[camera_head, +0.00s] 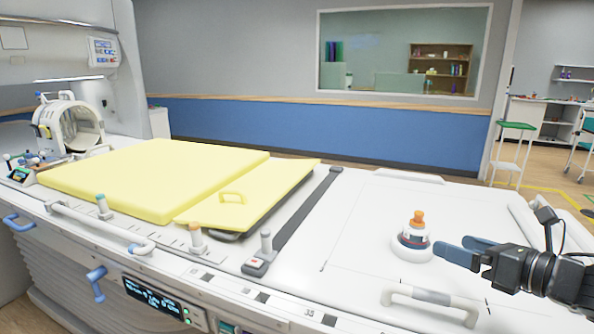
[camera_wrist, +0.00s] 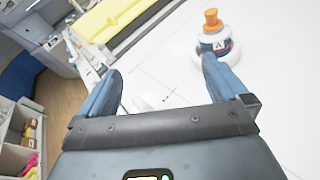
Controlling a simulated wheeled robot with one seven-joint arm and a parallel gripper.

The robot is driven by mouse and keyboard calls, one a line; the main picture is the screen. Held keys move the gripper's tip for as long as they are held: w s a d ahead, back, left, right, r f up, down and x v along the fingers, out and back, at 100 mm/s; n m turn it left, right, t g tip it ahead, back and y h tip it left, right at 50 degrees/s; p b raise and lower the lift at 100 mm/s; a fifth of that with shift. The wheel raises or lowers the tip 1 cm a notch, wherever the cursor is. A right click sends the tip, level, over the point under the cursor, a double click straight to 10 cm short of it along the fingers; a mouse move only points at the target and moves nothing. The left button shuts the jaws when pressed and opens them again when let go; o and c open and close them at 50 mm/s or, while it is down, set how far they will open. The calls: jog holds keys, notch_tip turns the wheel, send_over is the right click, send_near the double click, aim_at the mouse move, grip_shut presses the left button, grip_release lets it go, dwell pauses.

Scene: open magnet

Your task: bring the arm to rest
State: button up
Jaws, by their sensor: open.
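My gripper (camera_head: 462,250) is at the right in the head view, above the white table end (camera_head: 350,215). Its two blue fingers are spread and nothing is between them. In the wrist view my gripper (camera_wrist: 160,95) is also open and empty. A bottle with an orange cap (camera_head: 416,232) stands upright in a white round base on the table, just left of the fingertips. In the wrist view the bottle (camera_wrist: 213,40), with a label reading A, is beyond the right finger. I cannot tell whether that finger touches it.
Yellow pads (camera_head: 150,180) cover the table's left part. Pegs (camera_head: 196,238) and a grey handle (camera_head: 432,296) stand along its front edge. A head coil (camera_head: 72,125) sits at the far left. A green-topped stool (camera_head: 516,127) stands behind at right. Shelves with bins (camera_wrist: 20,140) show at lower left.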

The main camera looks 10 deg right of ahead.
jog(key=w+a+r+m+t+y, duration=0.25)
jog(key=a+r, duration=0.35)
jog(key=a, duration=0.3)
jog(key=w+a+r+m+t+y, duration=0.1)
jog(key=a+r+m+y, duration=0.15)
jog(key=a+r, duration=0.45)
jog(key=s+a+r+m+t+h, duration=0.2)
jog(key=s+a+r+m+t, duration=0.4)
jog(key=a+m, duration=0.45)
jog(key=s+d+f+m+g+h, duration=0.2)
jog(key=s+f+m+g+h, duration=0.2)
jog(key=s+f+m+h, duration=1.2)
jog(key=s+d+f+m+g+y, duration=0.2)
jog(key=s+f, duration=0.3)
jog(key=s, duration=0.6)
jog(key=s+d+f+m+g+y, duration=0.3)
jog(key=s+d+f+m+y, duration=0.1)
jog(key=s, duration=0.8)
notch_tip(320, 180, down, 2)
jog(key=shift+s+d+f+y, duration=0.2)
jog(key=shift+d+y, duration=0.1)
jog(key=shift+y, duration=0.5)
